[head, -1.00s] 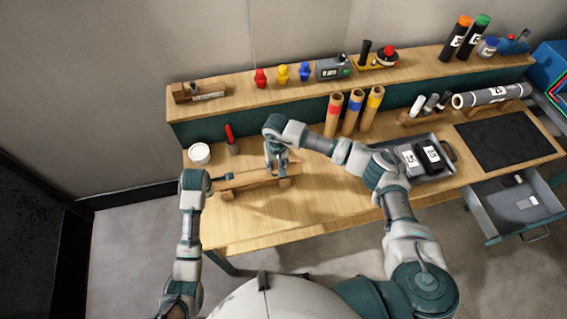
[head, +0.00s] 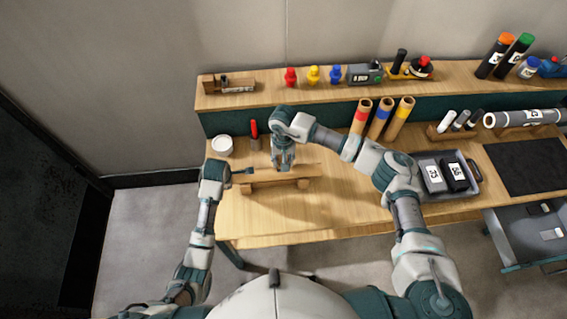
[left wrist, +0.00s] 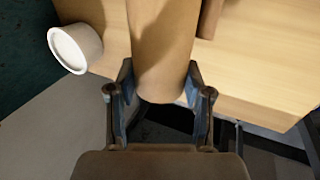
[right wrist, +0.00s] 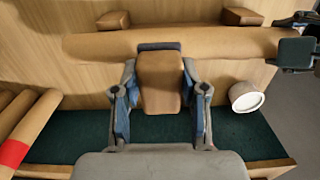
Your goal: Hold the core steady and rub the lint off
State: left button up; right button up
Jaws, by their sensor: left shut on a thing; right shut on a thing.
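The core (head: 302,171) is a brown cardboard tube lying level across a low wooden cradle (head: 303,183). My left gripper (head: 245,171) is shut around its left end; the left wrist view shows the core (left wrist: 163,45) between both fingers (left wrist: 162,85). My right gripper (head: 284,161) is above the middle of the core. In the right wrist view it (right wrist: 159,75) is shut on a tan block (right wrist: 160,88) with a dark grey face (right wrist: 160,47), which is against or very near the core's side (right wrist: 220,43). No lint can be made out.
A white tub (head: 222,146) and a red-handled tool in a holder (head: 254,137) stand behind the core. Upright tubes (head: 379,122) and a grey tray (head: 447,178) are to the right. The table's front (head: 300,222) is clear. A drawer (head: 535,228) hangs open at right.

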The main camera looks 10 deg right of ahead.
jog(key=shift+r, duration=1.85)
pick_arm(q)
jog(key=o, duration=1.3)
jog(key=v, duration=1.1)
jog(key=shift+s+r, duration=0.15)
jog(key=shift+r, duration=0.25)
